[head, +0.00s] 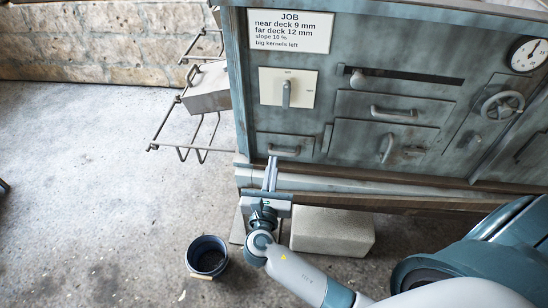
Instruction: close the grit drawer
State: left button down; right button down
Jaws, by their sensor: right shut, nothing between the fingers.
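The blue-grey machine front (340,80) carries several drawers and doors with bar handles, and none has a readable grit label. A small low drawer (296,141) with a bar handle is at its bottom left. Whether it stands out from the front I cannot tell. My right gripper (271,163) is shut and empty, its fingers pointing up at the lower edge beside this drawer's handle. Whether the fingertips touch the drawer is unclear. A wider drawer (358,106) and a lower door (362,142) sit further right. My left gripper is not in view.
A pale block (332,232) stands on the floor under the machine's ledge (400,183), right of my wrist. A dark bucket (207,256) stands to the left. A wire rack (187,140) with a box sticks out at the machine's left side. Floor further left is clear.

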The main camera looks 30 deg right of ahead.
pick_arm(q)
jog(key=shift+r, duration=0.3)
pick_arm(e)
jog(key=v, duration=0.4)
jog(key=shift+s+a, duration=0.1)
jog(key=shift+s, duration=0.1)
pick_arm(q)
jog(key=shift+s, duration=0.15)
